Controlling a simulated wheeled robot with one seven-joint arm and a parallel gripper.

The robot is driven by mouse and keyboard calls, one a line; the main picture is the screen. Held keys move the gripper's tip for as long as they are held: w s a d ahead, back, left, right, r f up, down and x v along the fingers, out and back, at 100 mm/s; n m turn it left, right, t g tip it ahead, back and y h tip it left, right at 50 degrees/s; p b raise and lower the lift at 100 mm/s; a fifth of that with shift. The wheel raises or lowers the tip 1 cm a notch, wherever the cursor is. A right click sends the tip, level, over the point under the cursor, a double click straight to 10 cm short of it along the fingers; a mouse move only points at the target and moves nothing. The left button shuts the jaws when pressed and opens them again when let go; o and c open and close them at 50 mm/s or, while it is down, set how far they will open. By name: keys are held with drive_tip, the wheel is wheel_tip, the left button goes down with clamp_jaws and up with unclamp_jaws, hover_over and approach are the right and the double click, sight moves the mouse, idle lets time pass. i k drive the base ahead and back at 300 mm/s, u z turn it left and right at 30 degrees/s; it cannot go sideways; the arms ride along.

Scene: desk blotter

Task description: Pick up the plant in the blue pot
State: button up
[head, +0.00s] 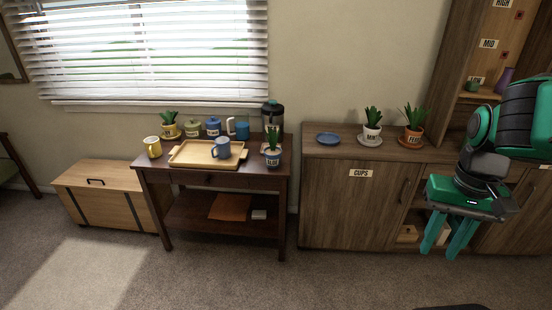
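The plant in the blue pot (273,159) stands upright at the right end of the dark wooden table (158,177). Its green leaves rise above the pot, which bears a pale label. My gripper (441,250) is at the right in the head view, pointing down in front of the cabinet. Its two teal fingers are apart with nothing between them. It is well to the right of the plant and appears nearer to the camera.
A tray (186,161) with a blue mug (222,147) lies left of the plant. A blender (271,116) stands behind it. White-potted (371,134) and orange-potted (412,135) plants and a blue dish (328,138) are on the cabinet (345,205). Carpet in front is clear.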

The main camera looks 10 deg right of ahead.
sight(273, 154)
drive_tip(key=i, duration=0.95)
drive_tip(key=u, duration=0.05)
